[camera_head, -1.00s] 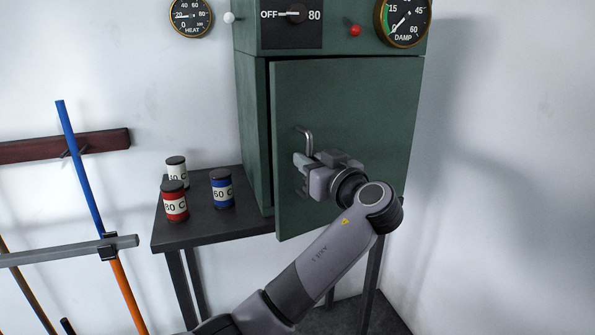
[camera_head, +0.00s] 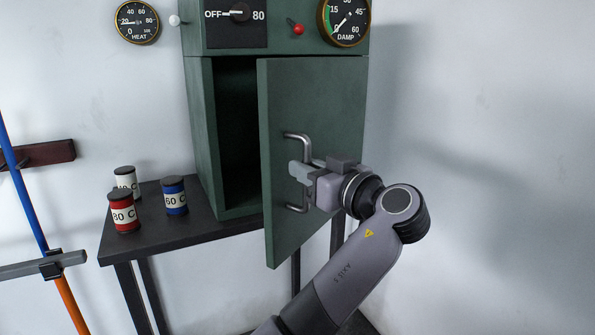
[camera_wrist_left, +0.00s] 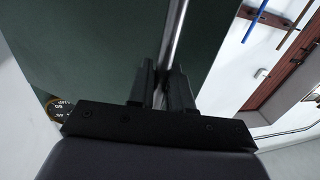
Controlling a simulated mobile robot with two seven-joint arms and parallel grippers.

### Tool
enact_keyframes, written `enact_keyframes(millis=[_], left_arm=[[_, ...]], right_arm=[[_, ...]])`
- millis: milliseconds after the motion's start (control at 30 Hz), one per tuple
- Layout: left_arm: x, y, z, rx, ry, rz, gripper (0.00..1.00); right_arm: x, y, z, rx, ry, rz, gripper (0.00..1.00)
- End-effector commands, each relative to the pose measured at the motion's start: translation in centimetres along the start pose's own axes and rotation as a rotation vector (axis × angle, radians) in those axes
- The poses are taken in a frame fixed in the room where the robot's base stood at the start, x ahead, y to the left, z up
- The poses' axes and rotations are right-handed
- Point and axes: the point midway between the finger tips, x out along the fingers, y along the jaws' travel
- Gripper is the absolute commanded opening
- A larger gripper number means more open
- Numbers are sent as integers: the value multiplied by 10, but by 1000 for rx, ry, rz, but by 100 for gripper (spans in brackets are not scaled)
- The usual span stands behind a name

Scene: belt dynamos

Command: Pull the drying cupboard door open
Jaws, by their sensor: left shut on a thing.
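The green drying cupboard (camera_head: 204,125) stands on a dark table. Its door (camera_head: 330,105) is partly open, hinged on the right, with a dark gap along the left side. The inside is too dark to make out. A metal bar handle (camera_head: 306,146) is on the door's outer face near its free edge. My left gripper (camera_head: 304,174) is shut on the handle's upright bar, between its upper and lower ends. In the left wrist view the handle bar (camera_wrist_left: 179,40) runs down between the dark fingers (camera_wrist_left: 166,90). My right gripper is not in view.
Red, blue and white labelled canisters (camera_head: 123,213) stand on the table (camera_head: 185,236) left of the cupboard. Dials, a knob and a red-tipped lever (camera_head: 298,29) are above the door. Blue and orange poles (camera_head: 25,195) stand at the far left. A bare wall is right.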

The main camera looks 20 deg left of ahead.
Motion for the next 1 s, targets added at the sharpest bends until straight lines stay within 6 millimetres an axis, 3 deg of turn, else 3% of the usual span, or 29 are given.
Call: enact_keyframes(millis=[333,367,400,833,1000], left_arm=[[-1,2,-2,-1,3,6,0],[-1,2,-2,-1,3,6,26],[-1,2,-2,-1,3,6,35],[-1,1,-2,-1,2,2,35],[-1,1,-18,-5,2,2,35]], right_arm=[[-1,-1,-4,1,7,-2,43],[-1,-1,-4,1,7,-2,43],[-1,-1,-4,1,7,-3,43],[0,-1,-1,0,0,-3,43],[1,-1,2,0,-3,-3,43]])
